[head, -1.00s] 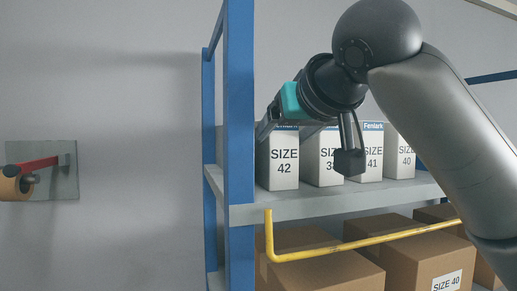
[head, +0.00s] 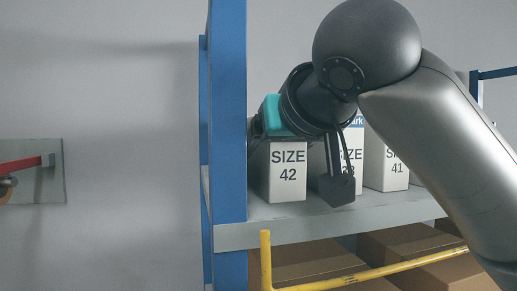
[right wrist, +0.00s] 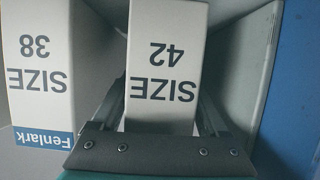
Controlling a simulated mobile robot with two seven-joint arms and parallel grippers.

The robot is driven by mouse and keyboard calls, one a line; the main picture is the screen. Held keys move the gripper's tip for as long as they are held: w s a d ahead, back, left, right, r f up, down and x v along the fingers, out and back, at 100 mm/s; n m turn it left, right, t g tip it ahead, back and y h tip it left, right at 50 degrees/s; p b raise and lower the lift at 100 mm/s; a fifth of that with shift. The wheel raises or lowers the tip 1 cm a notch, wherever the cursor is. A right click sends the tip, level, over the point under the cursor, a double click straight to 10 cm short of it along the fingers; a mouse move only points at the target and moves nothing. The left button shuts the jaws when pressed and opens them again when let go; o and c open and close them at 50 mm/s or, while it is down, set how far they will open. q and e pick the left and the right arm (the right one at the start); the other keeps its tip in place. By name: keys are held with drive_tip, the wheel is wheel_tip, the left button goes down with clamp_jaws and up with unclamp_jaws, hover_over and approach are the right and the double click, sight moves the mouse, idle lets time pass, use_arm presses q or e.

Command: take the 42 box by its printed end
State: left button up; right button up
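The 42 box (head: 287,174), white with "SIZE 42" on its printed end, stands at the left end of the shelf, next to the blue post. In the right wrist view it shows upside down (right wrist: 165,65). My right gripper (right wrist: 162,95) is in front of its printed end, open, with one finger along each side of the box. I see no clear grip on it. In the head view my right gripper (head: 258,132) is at the top of the box, its fingertips partly hidden by the wrist and post. My left gripper is not in view.
The size 38 box (right wrist: 38,70) stands close beside it, then the size 41 box (head: 386,165). The blue post (head: 229,110) stands close on the left. A yellow bar (head: 370,273) runs below the grey shelf (head: 330,222), before brown cartons (head: 310,262).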

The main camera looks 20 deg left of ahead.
drive_tip(key=c, duration=1.2)
drive_tip(key=shift+r, duration=0.1)
